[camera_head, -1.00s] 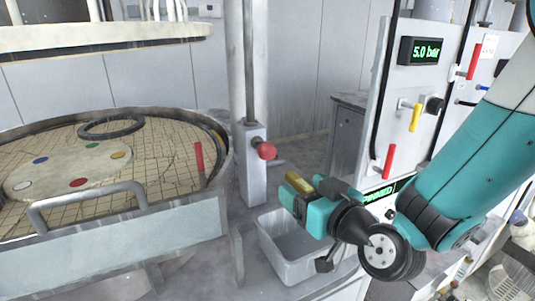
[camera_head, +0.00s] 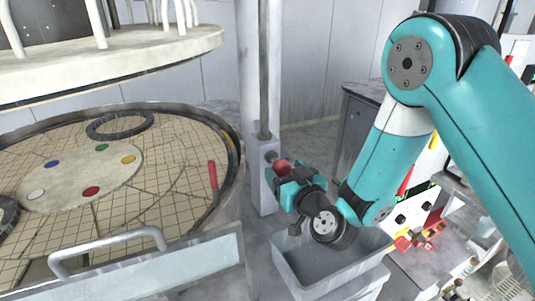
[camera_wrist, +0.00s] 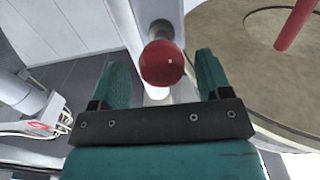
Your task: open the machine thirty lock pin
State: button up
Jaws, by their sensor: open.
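The lock pin shows as a red ball knob (camera_head: 281,167) on a short stem, on a grey block (camera_head: 264,190) at the foot of the upright post. In the wrist view the red knob (camera_wrist: 162,66) sits between the two teal fingers, nearer their tips. My gripper (camera_head: 287,178) is at the knob, and its fingers (camera_wrist: 161,80) stand open on either side with gaps showing. In the head view the gripper partly covers the block and the knob's lower part.
The round tiled platen (camera_head: 150,187) with a red-handled tool (camera_head: 212,175) lies left of the post. A grey bin (camera_head: 345,262) stands below my gripper. A rail handle (camera_head: 105,248) is at front left. A grey cabinet (camera_head: 357,125) stands behind.

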jog(key=shift+x, duration=0.9)
jog(key=shift+s, duration=0.1)
jog(key=shift+c, duration=0.5)
